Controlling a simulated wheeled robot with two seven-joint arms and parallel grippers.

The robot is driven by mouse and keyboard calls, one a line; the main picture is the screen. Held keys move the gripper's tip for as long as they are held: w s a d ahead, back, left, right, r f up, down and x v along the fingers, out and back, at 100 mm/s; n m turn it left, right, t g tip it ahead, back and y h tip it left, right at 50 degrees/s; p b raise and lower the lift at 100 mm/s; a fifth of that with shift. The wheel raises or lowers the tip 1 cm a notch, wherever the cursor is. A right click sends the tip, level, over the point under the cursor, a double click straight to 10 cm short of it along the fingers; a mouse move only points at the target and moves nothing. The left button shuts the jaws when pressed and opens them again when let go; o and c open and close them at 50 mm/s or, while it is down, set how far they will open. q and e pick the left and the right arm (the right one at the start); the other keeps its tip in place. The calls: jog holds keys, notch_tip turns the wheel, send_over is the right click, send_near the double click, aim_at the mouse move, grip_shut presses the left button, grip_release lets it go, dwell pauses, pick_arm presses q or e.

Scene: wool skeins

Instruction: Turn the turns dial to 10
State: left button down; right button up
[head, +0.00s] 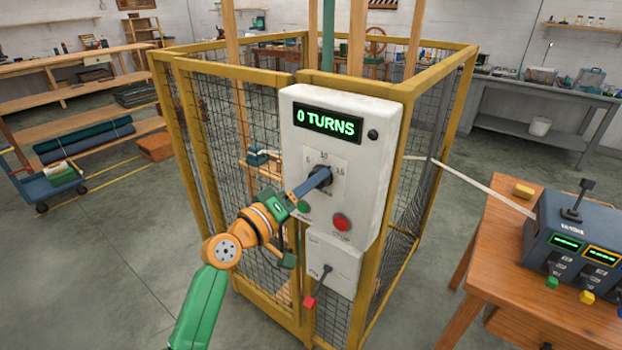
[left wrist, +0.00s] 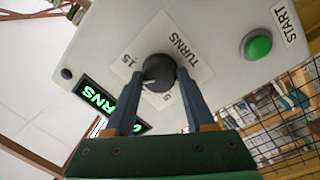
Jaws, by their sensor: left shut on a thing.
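The turns dial (left wrist: 158,72) is a black round knob on a white plate on the pale control box (head: 352,211). In the head view the plate shows the marks 5, 10 and 15. My left gripper (head: 320,179) is shut on the dial, its two blue fingers on either side of the knob in the left wrist view (left wrist: 169,88). The fingers hide part of the dial in the head view, and I cannot tell which mark it points to. The box's display (head: 327,123) reads "0 TURNS" in green. My right gripper is out of view.
A green button (head: 303,207) and a red button (head: 342,222) sit below the dial. A red-handled lever (head: 310,301) hangs below. A wooden table (head: 500,262) with a grey console (head: 570,235) stands at right.

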pick_arm(q)
jog(key=n+p, duration=0.2)
jog(key=n, duration=0.4)
jog(key=shift+t, duration=0.4)
jog(key=shift+n, duration=0.4)
jog(key=shift+c, duration=1.3)
grip_release()
jog(key=shift+s+f, duration=0.1)
jog(key=v, duration=0.7)
